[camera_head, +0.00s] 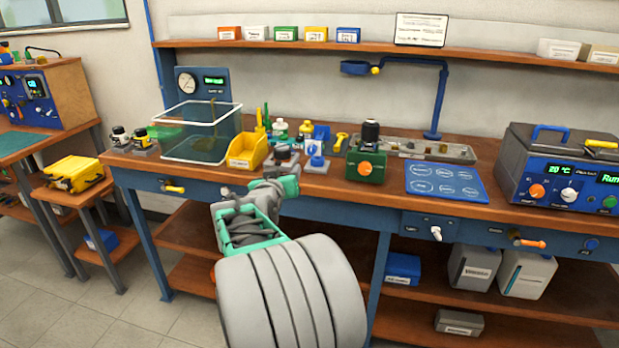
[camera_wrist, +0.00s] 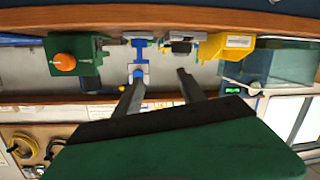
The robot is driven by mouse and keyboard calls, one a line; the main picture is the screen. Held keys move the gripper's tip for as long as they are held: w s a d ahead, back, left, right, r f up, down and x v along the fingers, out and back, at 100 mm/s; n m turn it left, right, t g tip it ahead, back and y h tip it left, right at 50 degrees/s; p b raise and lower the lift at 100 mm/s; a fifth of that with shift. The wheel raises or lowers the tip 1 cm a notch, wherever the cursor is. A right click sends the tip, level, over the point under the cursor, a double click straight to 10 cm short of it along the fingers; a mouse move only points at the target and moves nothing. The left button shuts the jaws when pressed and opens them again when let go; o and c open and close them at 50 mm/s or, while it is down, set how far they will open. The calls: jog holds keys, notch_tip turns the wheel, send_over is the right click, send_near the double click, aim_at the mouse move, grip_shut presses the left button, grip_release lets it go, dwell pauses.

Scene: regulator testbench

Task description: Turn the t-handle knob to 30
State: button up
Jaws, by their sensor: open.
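The T-handle knob cannot be picked out for certain. One candidate is the blue T-shaped piece with a pale face (camera_wrist: 138,50), seen in the wrist view close to the left fingertip. A blue fixture with a white top (camera_head: 314,160) stands on the bench in the head view, probably the same thing. No scale can be read on it. My gripper (camera_wrist: 161,74) is open and empty, its two dark fingers apart and pointing towards the bench items. In the head view my arm reaches to the bench's front edge and hides the fingertips.
A green box with an orange knob (camera_head: 365,168) stands to the right of the fixture. A yellow bin (camera_head: 247,151) and a clear tank (camera_head: 202,147) stand left. A blue mat (camera_head: 447,195) lies farther right. A yellow handle (camera_head: 174,188) and an orange handle (camera_head: 531,243) project from the bench front.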

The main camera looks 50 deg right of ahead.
aim_at(311, 151)
jog(key=d, duration=0.4)
jog(key=d+r+h, duration=0.1)
jog(key=d, duration=0.3)
jog(key=d+h, duration=0.1)
jog(key=d, duration=0.2)
jog(key=shift+w+d+r+m+g, duration=0.2)
jog(key=shift+w+d+m+g, duration=0.1)
jog(key=shift+w+d+m, duration=0.1)
grip_shut()
